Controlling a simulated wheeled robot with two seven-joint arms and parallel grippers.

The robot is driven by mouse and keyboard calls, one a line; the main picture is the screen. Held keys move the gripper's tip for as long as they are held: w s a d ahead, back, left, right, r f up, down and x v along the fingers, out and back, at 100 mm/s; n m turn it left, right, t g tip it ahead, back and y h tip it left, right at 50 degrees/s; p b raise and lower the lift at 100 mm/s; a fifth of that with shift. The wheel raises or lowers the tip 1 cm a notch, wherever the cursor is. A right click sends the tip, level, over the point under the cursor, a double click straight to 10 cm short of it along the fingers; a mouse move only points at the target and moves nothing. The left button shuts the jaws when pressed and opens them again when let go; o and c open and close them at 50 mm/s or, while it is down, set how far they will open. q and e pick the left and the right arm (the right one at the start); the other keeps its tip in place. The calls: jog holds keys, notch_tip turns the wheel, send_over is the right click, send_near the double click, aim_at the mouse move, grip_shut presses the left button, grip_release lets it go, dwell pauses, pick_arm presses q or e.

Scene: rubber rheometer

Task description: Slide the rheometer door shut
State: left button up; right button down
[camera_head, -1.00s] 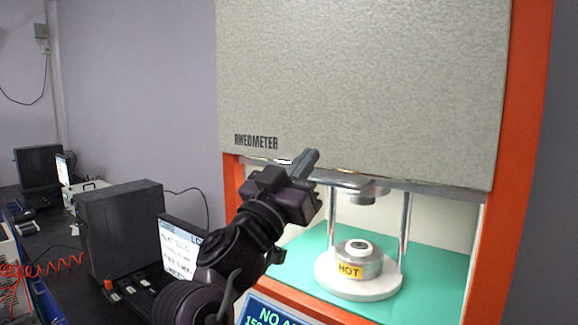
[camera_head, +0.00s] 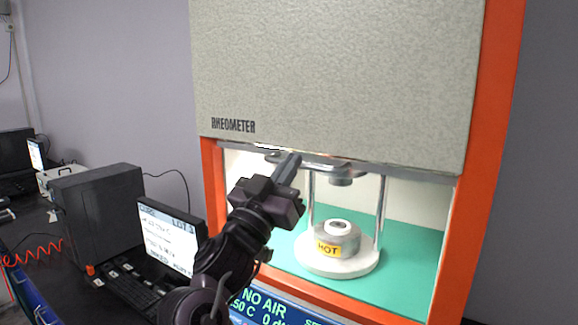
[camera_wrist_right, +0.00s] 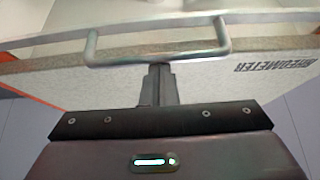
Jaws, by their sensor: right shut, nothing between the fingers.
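The rheometer door (camera_head: 340,75) is a large speckled grey panel lettered RHEOMETER. It is raised, and the chamber below its lower edge is open. My left gripper is not in view.
Inside the chamber a metal die marked HOT (camera_head: 337,238) stands on a white round base over a green floor. An orange frame (camera_head: 480,150) surrounds the opening. A display panel (camera_head: 265,308) sits below. A monitor (camera_head: 172,238) and black case (camera_head: 100,215) stand left.

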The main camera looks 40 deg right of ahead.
notch_tip(320, 180, down, 29)
jog(key=b, duration=1.9)
jog(key=shift+f+b, duration=0.15)
jog(key=shift+b, duration=0.15)
